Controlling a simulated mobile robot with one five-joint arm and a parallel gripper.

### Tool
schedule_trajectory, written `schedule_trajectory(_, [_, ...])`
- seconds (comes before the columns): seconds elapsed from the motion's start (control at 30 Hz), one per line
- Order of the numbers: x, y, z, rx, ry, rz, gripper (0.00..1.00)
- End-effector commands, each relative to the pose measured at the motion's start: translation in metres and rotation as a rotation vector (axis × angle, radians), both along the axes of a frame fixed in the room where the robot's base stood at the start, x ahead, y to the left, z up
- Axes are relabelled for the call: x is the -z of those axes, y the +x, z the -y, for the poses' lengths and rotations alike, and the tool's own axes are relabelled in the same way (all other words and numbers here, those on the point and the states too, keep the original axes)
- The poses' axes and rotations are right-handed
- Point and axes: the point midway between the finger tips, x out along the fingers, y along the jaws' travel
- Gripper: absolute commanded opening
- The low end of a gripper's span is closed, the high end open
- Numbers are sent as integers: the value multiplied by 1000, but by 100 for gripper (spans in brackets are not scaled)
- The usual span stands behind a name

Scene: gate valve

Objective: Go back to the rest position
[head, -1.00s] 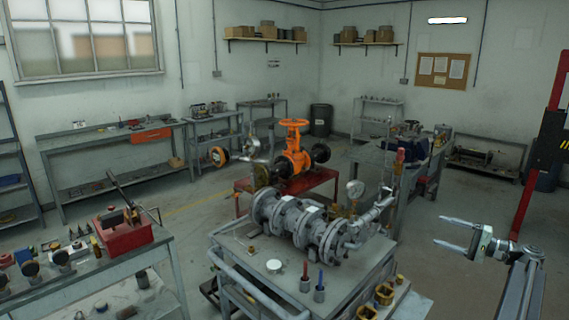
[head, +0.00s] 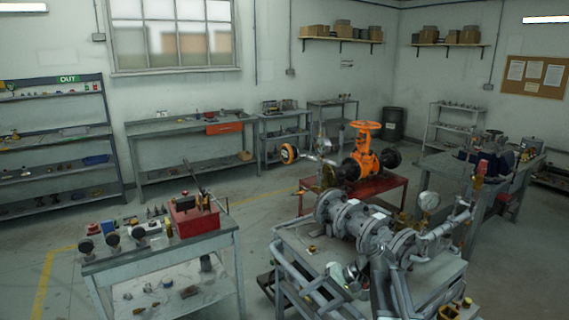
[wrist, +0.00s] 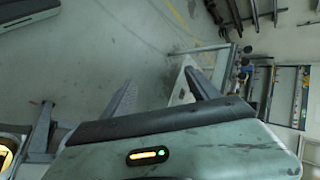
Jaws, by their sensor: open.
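My gripper (wrist: 158,77) is open in the wrist view, its two dark fingers apart with only floor and a bit of bench between them. A grey flanged pipe assembly (head: 365,225) with a gauge lies on the cart.
The grey cart (head: 448,272) fills the lower right. A bench (head: 160,255) with a red toolbox (head: 193,216) and small parts is at lower left. Shelving (head: 60,165) and workbenches line the walls. Open floor lies between bench and cart.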

Motion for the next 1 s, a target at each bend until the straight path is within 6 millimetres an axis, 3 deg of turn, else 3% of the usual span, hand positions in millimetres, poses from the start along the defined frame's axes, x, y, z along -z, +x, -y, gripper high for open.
schedule_trajectory(0.03, [16,-31,-23,-57,-98,-3,69])
schedule_trajectory(0.13, [47,-74,-28,-141,-336,6,69])
schedule_trajectory(0.3, [70,-106,31,-167,-645,23,69])
schedule_trajectory(0.4, [72,-111,58,-171,-757,30,69])
schedule_trajectory(0.5, [72,-107,67,-175,-806,36,69])
schedule_trajectory(1.0, [72,-106,68,-179,-803,40,69])
